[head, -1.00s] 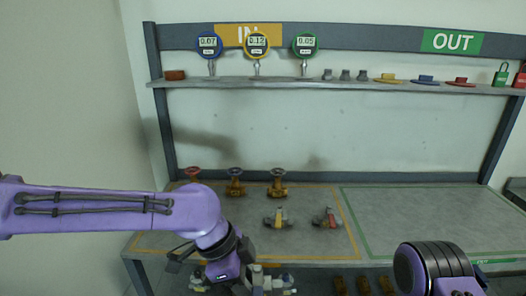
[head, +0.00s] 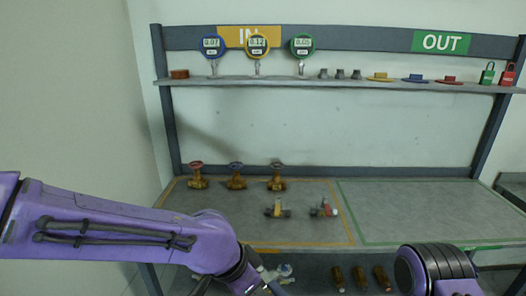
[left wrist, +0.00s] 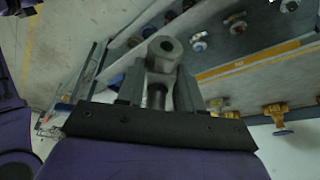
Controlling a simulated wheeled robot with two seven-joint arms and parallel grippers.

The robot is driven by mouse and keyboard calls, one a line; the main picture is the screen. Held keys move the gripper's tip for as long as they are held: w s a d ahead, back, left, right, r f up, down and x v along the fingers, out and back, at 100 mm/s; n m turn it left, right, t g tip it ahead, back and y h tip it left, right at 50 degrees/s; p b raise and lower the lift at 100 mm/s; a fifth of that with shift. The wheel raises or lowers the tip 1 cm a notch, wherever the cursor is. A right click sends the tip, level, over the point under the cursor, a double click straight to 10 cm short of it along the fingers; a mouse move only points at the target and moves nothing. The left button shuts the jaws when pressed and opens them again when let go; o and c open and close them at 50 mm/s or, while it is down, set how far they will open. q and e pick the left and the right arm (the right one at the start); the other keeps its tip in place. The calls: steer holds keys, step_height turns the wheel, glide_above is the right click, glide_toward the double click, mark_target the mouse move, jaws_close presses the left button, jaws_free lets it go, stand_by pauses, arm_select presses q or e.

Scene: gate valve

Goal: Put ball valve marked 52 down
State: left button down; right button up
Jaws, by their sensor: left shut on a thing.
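In the left wrist view my left gripper (left wrist: 159,88) is shut on a grey metal fitting (left wrist: 164,54) with a round, holed end, apparently a ball valve. No marking 52 is legible on it. In the head view my left arm reaches down past the table's front left, and the gripper and held piece are not clearly seen there. Two other ball valves lie on the table inside the orange outline, one with a yellow handle (head: 277,208) and one with a red handle (head: 323,208). My right gripper is out of view.
Three brass gate valves (head: 236,177) stand at the table's back left. The green-outlined area (head: 410,210) on the right is bare. Below the tabletop are pale valves (head: 284,270) and several brown cylinders (head: 360,277). Gauges, caps and padlocks stand on the upper shelf (head: 340,85).

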arm_select(q)
steer(key=w+a+f+n+t+y+b, duration=0.1)
steer(key=w+a+f+n+y+b, duration=0.1)
steer(key=a+f+n, duration=0.6)
steer(key=w+a+f+n+b, duration=0.1)
steer(key=a+f, duration=0.1)
steer(key=a, duration=0.2)
steer(key=w+a+f+n+y+b, duration=0.1)
steer(key=a, duration=0.4)
steer(key=shift+w+a+f+n+t+y, duration=0.15)
steer(key=shift+w+f+n+t+y, duration=0.15)
steer(key=shift+f, duration=0.1)
